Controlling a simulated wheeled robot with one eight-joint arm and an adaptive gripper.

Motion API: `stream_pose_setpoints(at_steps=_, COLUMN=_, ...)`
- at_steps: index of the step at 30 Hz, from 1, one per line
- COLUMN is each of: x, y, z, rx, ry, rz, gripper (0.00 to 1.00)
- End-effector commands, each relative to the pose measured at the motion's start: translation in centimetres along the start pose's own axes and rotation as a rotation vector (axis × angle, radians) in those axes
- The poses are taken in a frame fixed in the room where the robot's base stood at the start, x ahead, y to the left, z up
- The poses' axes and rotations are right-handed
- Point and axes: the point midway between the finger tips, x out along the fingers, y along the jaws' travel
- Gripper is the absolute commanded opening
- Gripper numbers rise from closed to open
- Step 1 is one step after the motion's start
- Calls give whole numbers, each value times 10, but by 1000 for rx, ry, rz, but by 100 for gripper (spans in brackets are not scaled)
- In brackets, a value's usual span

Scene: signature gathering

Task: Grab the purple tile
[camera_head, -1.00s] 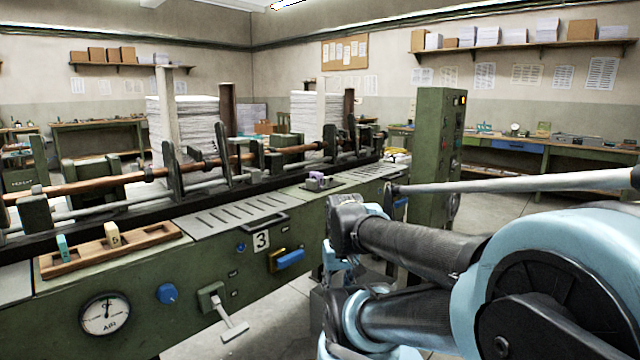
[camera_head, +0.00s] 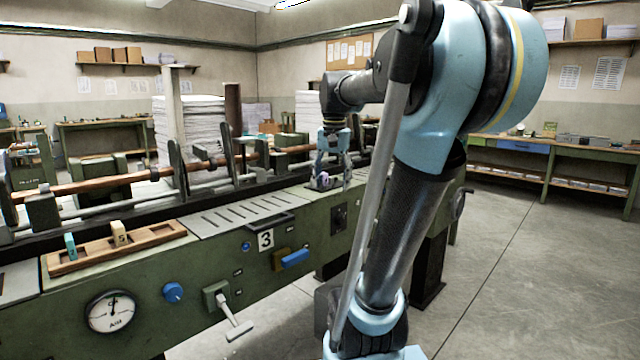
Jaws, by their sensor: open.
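The purple tile (camera_head: 325,181) stands in a small dark holder on the green machine's top (camera_head: 292,198), to the right of the slotted plate. My gripper (camera_head: 331,173) points down over it from above. The open fingers are at about the tile's height and seem to be on either side of it or just in front. They partly cover the tile and holder, and I cannot tell whether they touch it.
A wooden tray (camera_head: 140,244) holds a teal tile (camera_head: 71,246) and a cream tile marked 5 (camera_head: 119,233). A rail with upright brackets runs behind the holder, with paper stacks (camera_head: 190,130) beyond. A lever and a blue handle (camera_head: 295,258) stick out of the machine's front.

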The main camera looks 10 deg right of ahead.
Motion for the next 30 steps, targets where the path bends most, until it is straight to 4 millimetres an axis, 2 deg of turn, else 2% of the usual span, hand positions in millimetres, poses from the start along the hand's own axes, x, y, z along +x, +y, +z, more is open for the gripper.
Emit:
stream_pose_setpoints(at_steps=1, x=-15, y=-8, z=-17, rx=34, ry=-6, rz=3, gripper=62)
stream_pose_setpoints(at_steps=6, x=-57, y=-32, z=-65, rx=162, ry=-28, rz=17, gripper=62)
stream_pose_setpoints(at_steps=15, x=-110, y=-68, z=-141, rx=368, ry=-60, rz=45, gripper=62)
stream_pose_setpoints(at_steps=18, x=-119, y=-76, z=-156, rx=413, ry=-67, rz=53, gripper=62)
stream_pose_setpoints(at_steps=23, x=-126, y=-82, z=-169, rx=453, ry=-72, rz=59, gripper=62)
stream_pose_setpoints(at_steps=26, x=-121, y=-82, z=-171, rx=461, ry=-73, rz=60, gripper=62)
stream_pose_setpoints(at_steps=30, x=-101, y=-81, z=-169, rx=461, ry=-73, rz=60, gripper=62)
